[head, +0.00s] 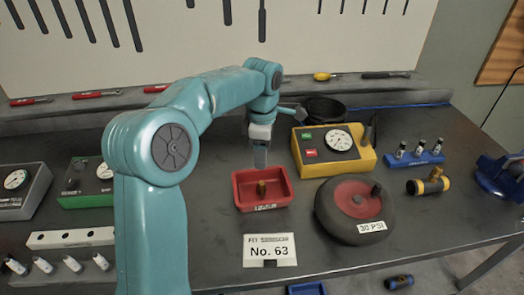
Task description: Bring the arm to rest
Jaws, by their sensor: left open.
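My left arm (155,150) is teal and comes in from the lower left, arching over the workbench. Its gripper (260,165) points down over the back part of a small red tray (243,196). The gripper is open, though its fingers look close together from this side. My right gripper is not in view.
A yellow gauge box (365,160) and a round weight marked 30 PSI (330,215) stand right of the tray. A "No. 63" card (270,250) lies in front. A blue rack (415,159) and yellow-black cylinder (415,187) are farther right. Gauge boxes (22,190) stand left.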

